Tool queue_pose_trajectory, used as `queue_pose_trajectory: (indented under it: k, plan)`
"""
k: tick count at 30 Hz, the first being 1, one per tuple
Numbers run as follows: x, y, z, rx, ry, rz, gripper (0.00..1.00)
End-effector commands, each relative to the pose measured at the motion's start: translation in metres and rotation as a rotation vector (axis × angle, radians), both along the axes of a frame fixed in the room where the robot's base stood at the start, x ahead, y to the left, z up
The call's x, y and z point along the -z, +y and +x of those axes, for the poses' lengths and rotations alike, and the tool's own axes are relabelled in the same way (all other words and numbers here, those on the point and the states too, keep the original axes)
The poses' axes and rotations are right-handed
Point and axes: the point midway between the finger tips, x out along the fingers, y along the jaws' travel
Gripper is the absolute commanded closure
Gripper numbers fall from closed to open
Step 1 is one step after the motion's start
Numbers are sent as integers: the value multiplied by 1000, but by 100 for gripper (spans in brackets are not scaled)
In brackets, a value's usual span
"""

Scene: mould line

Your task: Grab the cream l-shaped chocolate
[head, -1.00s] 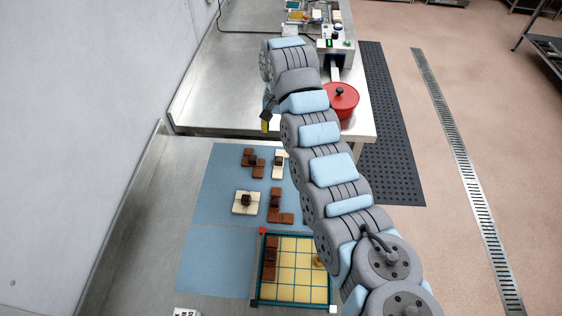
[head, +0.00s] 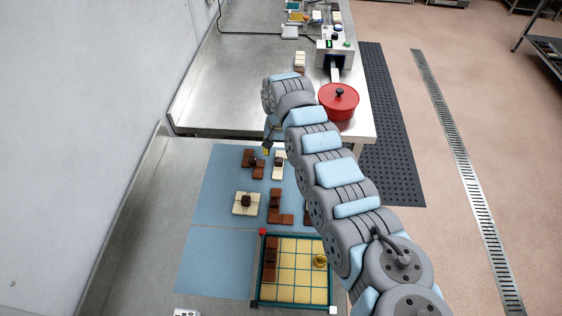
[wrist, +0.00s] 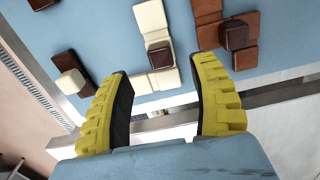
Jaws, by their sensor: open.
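The cream L-shaped chocolate (head: 279,172) lies on the blue mat in the upper part of the head view, with a dark brown knob on top. In the wrist view the same cream chocolate (wrist: 151,18) is near the top centre, its knob seen between the fingertips. My gripper (wrist: 163,67) is open and empty, its two yellow fingers either side of the view of the piece. In the head view my gripper (head: 267,149) is over the mat's far edge, just left of the cream piece. Contact cannot be seen.
A brown chocolate (head: 258,170) lies close on the left, a cream plus-shaped one (head: 238,209) and a brown one (head: 287,219) nearer. A gridded tray (head: 297,294) stands in front, with a brown piece and a gold item. A red pot (head: 337,103) stands behind on the steel table.

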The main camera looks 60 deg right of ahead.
Motion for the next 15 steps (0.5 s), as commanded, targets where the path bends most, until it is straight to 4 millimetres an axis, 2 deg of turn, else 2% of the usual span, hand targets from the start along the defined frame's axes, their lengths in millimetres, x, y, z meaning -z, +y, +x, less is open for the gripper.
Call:
queue_pose_trajectory:
  k: [8,15]
  plan:
    - [12,0,1,-1,0,-1,39]
    - [44,1,1,-1,1,1,39]
